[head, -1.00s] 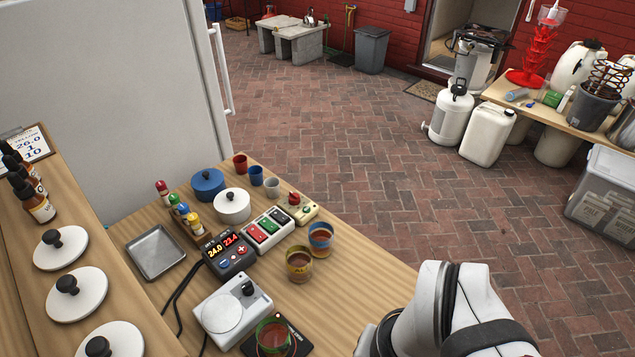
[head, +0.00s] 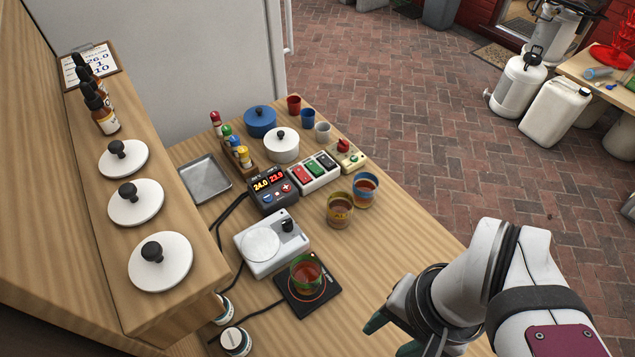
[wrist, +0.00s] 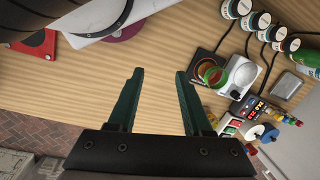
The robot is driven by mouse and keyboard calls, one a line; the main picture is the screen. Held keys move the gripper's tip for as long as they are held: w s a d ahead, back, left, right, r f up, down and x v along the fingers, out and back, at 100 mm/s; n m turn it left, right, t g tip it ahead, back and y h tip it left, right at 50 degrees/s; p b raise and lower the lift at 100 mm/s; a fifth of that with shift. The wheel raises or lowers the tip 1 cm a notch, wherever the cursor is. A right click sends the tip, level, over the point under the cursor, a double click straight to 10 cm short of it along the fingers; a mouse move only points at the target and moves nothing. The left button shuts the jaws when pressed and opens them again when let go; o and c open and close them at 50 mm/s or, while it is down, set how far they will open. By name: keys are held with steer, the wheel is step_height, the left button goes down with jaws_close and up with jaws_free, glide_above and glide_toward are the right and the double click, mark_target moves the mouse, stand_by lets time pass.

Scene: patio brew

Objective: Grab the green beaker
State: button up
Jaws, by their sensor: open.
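The green beaker (head: 307,273) is a clear cup with a green rim and reddish-brown liquid. It stands upright on a black square plate (head: 318,301) near the front of the wooden table. It also shows in the wrist view (wrist: 212,72), right of my fingers. My gripper (head: 390,335) is at the lower right in the head view, apart from the beaker. In the wrist view my gripper (wrist: 160,78) has its two dark green fingers spread with nothing between them.
A white stirrer (head: 272,243) stands just behind the green beaker. A yellow-rimmed beaker (head: 340,209) and a blue-rimmed beaker (head: 365,189) stand farther back. A shelf with white lids (head: 160,262) runs along the left. The table (head: 385,265) is bare between the beakers and my gripper.

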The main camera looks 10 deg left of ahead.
steer(key=o, duration=0.8)
steer(key=m+t+y, duration=0.3)
steer(key=m+y, duration=1)
steer(key=m, duration=0.2)
glide_toward(293, 266)
steer(key=x, duration=0.4)
steer(key=shift+s+a, duration=0.1)
steer(key=shift+s, duration=0.15)
steer(key=shift+w+f+x, duration=0.15)
steer(key=shift+x, duration=1.4)
steer(key=shift+w+f+x, duration=0.1)
steer(key=shift+w+x, duration=0.1)
steer(key=shift+x, duration=1.4)
